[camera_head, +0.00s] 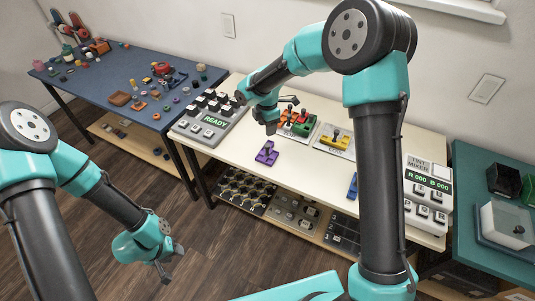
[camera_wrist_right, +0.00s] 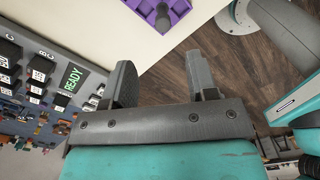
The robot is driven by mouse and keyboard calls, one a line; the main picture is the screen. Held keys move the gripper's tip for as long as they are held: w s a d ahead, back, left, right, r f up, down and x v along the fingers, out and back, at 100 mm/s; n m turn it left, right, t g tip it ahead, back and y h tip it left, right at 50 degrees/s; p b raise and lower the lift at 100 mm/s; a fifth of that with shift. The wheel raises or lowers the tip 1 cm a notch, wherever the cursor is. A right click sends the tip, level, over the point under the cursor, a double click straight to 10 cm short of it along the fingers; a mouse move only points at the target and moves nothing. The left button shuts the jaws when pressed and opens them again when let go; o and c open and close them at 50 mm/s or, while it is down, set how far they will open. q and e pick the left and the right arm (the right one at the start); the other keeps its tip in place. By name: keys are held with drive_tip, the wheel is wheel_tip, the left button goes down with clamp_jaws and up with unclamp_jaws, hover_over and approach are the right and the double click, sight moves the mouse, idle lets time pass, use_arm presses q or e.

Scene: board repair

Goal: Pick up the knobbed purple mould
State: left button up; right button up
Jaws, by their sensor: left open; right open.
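The knobbed purple mould (camera_head: 267,153) lies on the cream table near its front edge, with a dark knob standing up from it. In the right wrist view the mould (camera_wrist_right: 176,10) is partly cut off by the top edge, ahead of the fingertips. My right gripper (camera_wrist_right: 162,75) is open and empty, its two fingers apart, with the mould beyond them. In the head view the right gripper (camera_head: 271,126) hangs over the table just behind the mould, not touching it. My left gripper (camera_head: 172,265) is open and empty over the floor, well away from the table.
A READY keypad panel (camera_head: 207,121) stands left of the mould. Orange and green (camera_head: 302,122) and yellow (camera_head: 335,141) knobbed pieces lie behind and right. A blue piece (camera_head: 352,186) is partly behind my arm. A blue table (camera_head: 110,60) holds many small parts.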

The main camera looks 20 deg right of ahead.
sight(268, 145)
wheel_tip(268, 145, down, 7)
drive_tip(key=shift+r, duration=0.1)
idle(0.4)
drive_tip(key=shift+s+d+f, duration=0.1)
drive_tip(key=shift+f, duration=1.25)
drive_tip(key=shift+s+f, duration=0.1)
drive_tip(key=shift+f, duration=1.2)
drive_tip(key=shift+c, duration=0.2)
clamp_jaws()
